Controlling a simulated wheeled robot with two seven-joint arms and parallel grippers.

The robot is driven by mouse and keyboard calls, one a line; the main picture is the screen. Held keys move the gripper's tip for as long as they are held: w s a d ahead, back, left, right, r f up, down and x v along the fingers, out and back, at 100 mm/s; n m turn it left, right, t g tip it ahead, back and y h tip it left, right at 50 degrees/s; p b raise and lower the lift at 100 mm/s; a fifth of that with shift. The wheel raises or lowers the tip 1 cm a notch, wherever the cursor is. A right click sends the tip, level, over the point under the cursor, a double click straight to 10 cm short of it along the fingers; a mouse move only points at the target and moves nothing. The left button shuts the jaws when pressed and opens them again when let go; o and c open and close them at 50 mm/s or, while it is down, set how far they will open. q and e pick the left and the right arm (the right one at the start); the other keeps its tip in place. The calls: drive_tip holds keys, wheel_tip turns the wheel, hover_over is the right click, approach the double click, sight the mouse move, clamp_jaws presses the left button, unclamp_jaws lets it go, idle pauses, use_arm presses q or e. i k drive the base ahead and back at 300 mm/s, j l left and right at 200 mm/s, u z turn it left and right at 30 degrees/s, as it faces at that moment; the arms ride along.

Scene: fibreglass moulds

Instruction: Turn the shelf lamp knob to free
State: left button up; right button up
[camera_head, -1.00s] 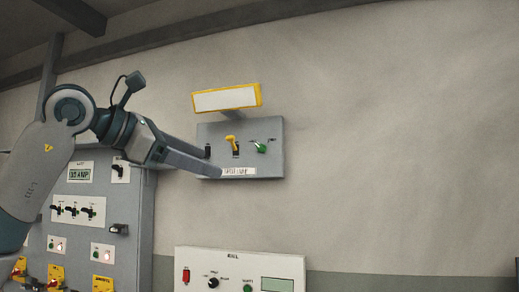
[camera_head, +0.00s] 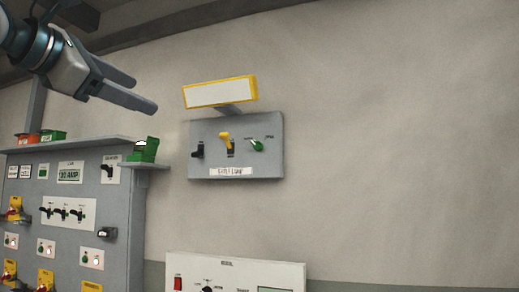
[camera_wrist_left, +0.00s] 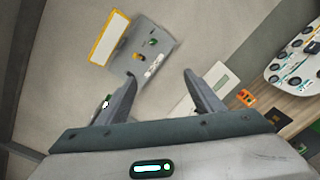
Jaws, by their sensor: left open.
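A grey lamp panel (camera_head: 275,165) is fixed to the wall, with a white label too blurred to read surely. It carries a black switch (camera_head: 198,150) at left, a yellow lever (camera_head: 225,138) in the middle and a green knob (camera_head: 257,145) at right, its handle slanting up to the left. The knob's small lettering is unreadable. A yellow-framed lamp (camera_head: 218,93) sits above. My left gripper (camera_head: 145,94) is open and empty, up and left of the panel, apart from it. In the left wrist view the panel (camera_wrist_left: 163,47) lies beyond the open fingers. My right gripper is out of view.
A grey switch cabinet (camera_head: 125,205) stands at lower left, with a green block (camera_head: 145,150) on its projecting ledge (camera_head: 140,166). A white panel (camera_head: 235,272) sits below. The wall right of the lamp panel is bare.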

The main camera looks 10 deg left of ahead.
sight(258, 146)
drive_tip(key=i+l, duration=0.1)
drive_tip(key=i, duration=0.45)
drive_tip(key=i+l, duration=0.15)
drive_tip(key=i, duration=0.4)
drive_tip(key=i+l, duration=0.1)
drive_tip(key=i, duration=0.45)
